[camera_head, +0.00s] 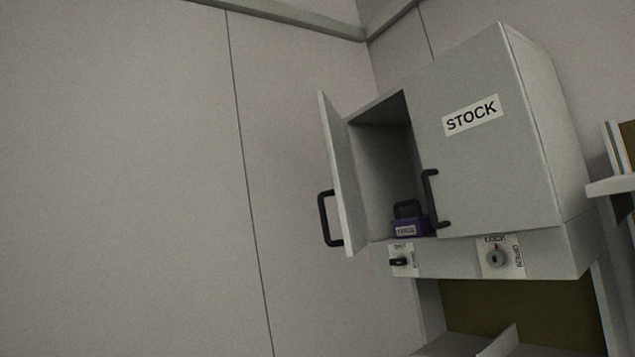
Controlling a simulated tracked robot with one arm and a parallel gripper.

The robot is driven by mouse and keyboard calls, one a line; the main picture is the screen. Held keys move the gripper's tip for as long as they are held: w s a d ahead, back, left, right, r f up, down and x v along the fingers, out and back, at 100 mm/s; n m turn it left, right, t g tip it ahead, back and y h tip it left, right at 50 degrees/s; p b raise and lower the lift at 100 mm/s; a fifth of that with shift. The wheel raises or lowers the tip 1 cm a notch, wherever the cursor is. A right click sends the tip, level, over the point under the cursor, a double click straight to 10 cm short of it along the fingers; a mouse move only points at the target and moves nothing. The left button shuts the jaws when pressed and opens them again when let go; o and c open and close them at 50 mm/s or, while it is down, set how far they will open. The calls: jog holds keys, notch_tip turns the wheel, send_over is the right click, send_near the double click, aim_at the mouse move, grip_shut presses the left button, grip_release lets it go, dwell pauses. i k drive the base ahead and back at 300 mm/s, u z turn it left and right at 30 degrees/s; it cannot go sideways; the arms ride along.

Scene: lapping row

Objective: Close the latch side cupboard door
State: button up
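A grey wall cupboard (545,130) hangs in the corner, tilted in the picture. Its left door (340,180) stands swung open, seen nearly edge-on, with a black bar handle (325,218) on its outer face. The right door (465,165) looks shut and carries a STOCK label (472,116) and a black handle (430,198). Below the opening, a small black latch (400,262) sits on a white plate whose lettering is too small to read surely. My gripper is not in view.
A purple box-like item with a dark loop (410,225) sits on the cupboard floor inside the opening. A round knob (497,258) on a LOCK/OPEN plate is under the right door. Shelving (610,187) stands right and below. The left side is bare wall (130,180).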

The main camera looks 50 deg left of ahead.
aim_at(355, 240)
jog(key=k, duration=1.5)
jog(key=u, duration=0.75)
jog(key=i, duration=1.05)
jog(key=z, duration=0.55)
jog(key=i, duration=1)
jog(key=u, duration=0.2)
